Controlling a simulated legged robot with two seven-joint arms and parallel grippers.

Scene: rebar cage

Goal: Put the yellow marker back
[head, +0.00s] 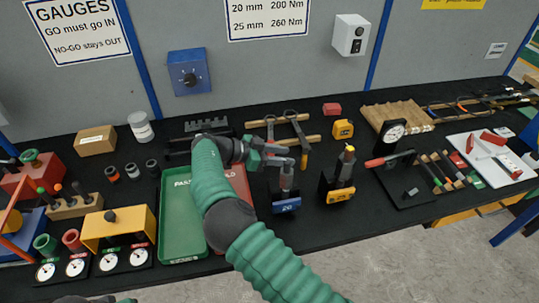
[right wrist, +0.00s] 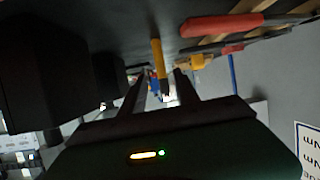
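A thin yellow marker (head: 305,158) appears upright just off the fingertips of my right gripper (head: 288,156) in the head view. In the right wrist view the yellow marker (right wrist: 158,62) lies in line with the gap between the two fingers (right wrist: 160,84), with space on both sides. The right gripper is open, and I see no clear contact with the marker. The marker's lower end is hard to make out.
Two black stands with a blue block (head: 287,206) and a yellow block (head: 341,196) stand near the right gripper. A wooden rack with tools (head: 257,123) is behind. A green tray (head: 181,243) lies left, under my right arm. A white board (head: 488,173) is far right.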

